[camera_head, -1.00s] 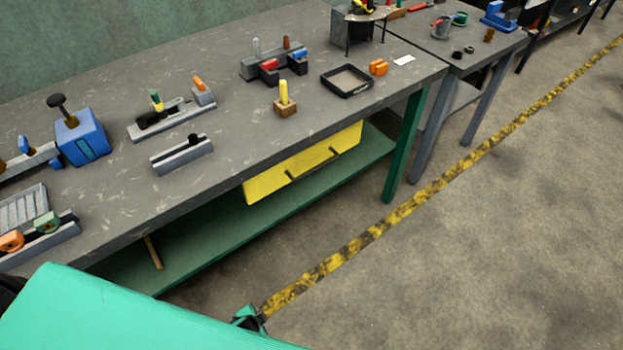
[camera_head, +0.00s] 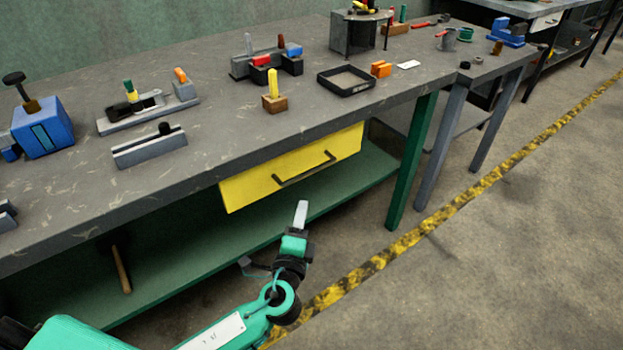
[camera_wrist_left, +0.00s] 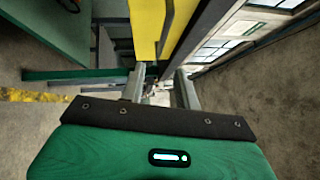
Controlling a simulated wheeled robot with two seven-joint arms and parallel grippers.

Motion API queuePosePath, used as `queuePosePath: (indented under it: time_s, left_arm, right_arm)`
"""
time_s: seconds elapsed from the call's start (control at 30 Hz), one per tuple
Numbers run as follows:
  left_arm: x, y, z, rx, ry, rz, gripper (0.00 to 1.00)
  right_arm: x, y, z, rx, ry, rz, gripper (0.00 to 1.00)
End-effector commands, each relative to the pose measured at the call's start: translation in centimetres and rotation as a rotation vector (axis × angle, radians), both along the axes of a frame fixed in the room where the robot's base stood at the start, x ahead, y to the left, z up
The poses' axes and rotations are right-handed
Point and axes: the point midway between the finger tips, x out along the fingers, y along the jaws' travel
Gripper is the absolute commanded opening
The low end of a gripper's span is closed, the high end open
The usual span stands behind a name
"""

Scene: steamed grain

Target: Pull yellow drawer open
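The yellow drawer (camera_head: 250,184) hangs under the front edge of the workbench, its front close below the top and no opening visible. Its dark bar handle (camera_head: 305,169) runs across the front. My left gripper (camera_head: 301,212) is below and in front of the drawer, pointing up toward the handle and apart from it. In the left wrist view, its two fingers (camera_wrist_left: 160,82) stand apart with nothing held between them. The yellow drawer front (camera_wrist_left: 145,30) and the dark handle (camera_wrist_left: 166,18) show beyond them. My right gripper is not in view.
The workbench (camera_head: 215,130) carries a black tray (camera_head: 346,91), a blue block (camera_head: 43,128) and several tools. A green lower shelf (camera_head: 190,262) runs beneath the drawer. A green leg (camera_head: 411,160) stands right of it. The floor in front is open, with a yellow-black stripe (camera_head: 440,225).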

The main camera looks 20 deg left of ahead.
Motion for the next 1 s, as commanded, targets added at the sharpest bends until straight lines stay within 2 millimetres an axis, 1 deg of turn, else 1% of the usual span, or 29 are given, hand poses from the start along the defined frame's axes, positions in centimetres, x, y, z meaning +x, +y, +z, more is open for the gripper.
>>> queuePosePath:
  time_s: [0.07, 0.17, 0.7, 0.9, 1.0]
  left_arm:
    - [0.3, 0.0, 0.4, 0.003, -0.010, 0.001, 0.32]
    - [1.4, 0.1, 0.6, 0.004, -0.010, 0.001, 0.32]
    - [10.7, 1.2, 1.8, 0.003, -0.006, 0.001, 0.32]
    - [12.8, 1.4, 2.1, 0.002, -0.006, 0.000, 0.32]
    - [13.3, 1.5, 2.1, 0.002, -0.004, 0.000, 0.32]
  right_arm:
    - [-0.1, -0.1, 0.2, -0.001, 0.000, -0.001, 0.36]
    - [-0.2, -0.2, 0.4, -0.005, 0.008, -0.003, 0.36]
    - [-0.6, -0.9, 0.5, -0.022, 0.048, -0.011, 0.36]
    - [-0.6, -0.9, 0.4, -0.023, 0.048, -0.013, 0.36]
    - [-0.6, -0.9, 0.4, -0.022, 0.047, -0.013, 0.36]
